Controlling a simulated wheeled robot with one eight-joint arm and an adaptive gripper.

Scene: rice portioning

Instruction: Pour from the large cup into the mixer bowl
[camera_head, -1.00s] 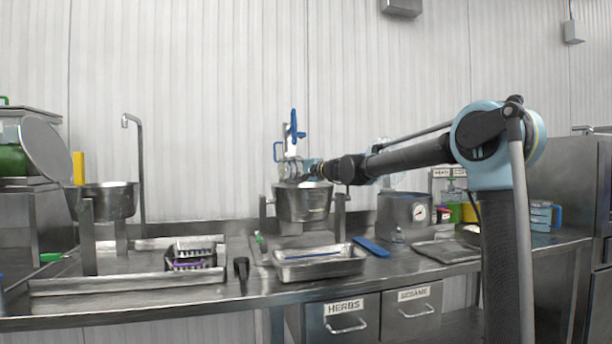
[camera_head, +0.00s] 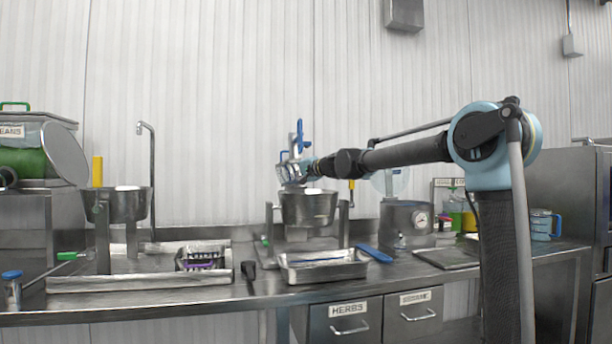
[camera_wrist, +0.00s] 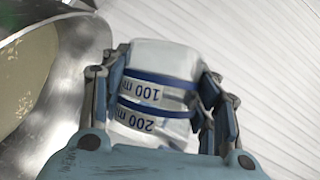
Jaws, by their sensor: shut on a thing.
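My gripper (camera_head: 300,170) is shut on a clear cup (camera_wrist: 150,88) with blue bands marked 100 ml and 200 ml. The marks read upside down in the wrist view, and no contents can be made out in the cup. In the head view the cup is small and partly hidden by the gripper, over the steel mixer bowl (camera_head: 308,210) on its stand. In the wrist view a shiny steel bowl wall (camera_wrist: 75,75) with a pale grainy layer lies left of the cup. The cup's exact tilt is hard to tell.
A second steel bowl (camera_head: 120,207) stands on the left. A steel tray (camera_head: 322,270) and a blue-handled tool (camera_head: 374,254) lie in front of the mixer bowl. A pot with a gauge (camera_head: 405,222) stands to its right.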

